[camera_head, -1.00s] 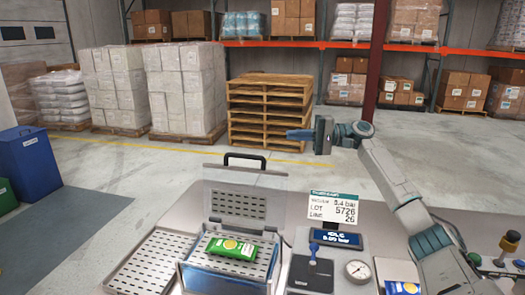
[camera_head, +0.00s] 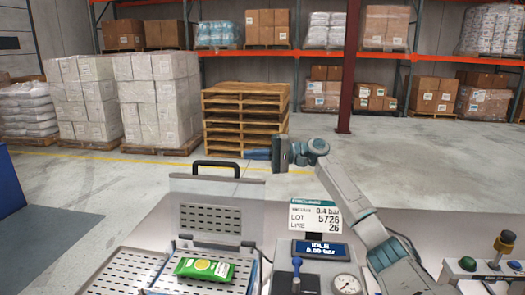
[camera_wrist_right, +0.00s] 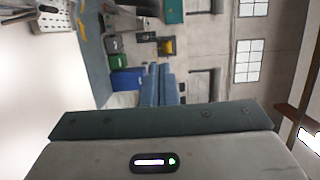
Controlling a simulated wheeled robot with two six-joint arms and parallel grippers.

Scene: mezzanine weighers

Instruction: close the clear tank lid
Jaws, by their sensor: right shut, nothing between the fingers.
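The clear tank lid (camera_head: 178,211) stands raised at the back of the tank, with a black handle (camera_head: 215,165) along its top edge. A perforated plate shows through it. The open tank (camera_head: 239,284) below holds a green packet (camera_head: 204,268) on a perforated floor. My right gripper (camera_head: 250,154) is shut and empty. In the head view it appears just right of and slightly above the handle, apart from it. Its blue fingers (camera_wrist_right: 160,85) lie together in the right wrist view. My left gripper is not in view.
A lot sign (camera_head: 318,214), a pressure display (camera_head: 319,249) and a round gauge (camera_head: 346,284) stand right of the tank. A perforated tray (camera_head: 125,272) lies to its left. Stacked pallets (camera_head: 245,115) stand on the floor behind.

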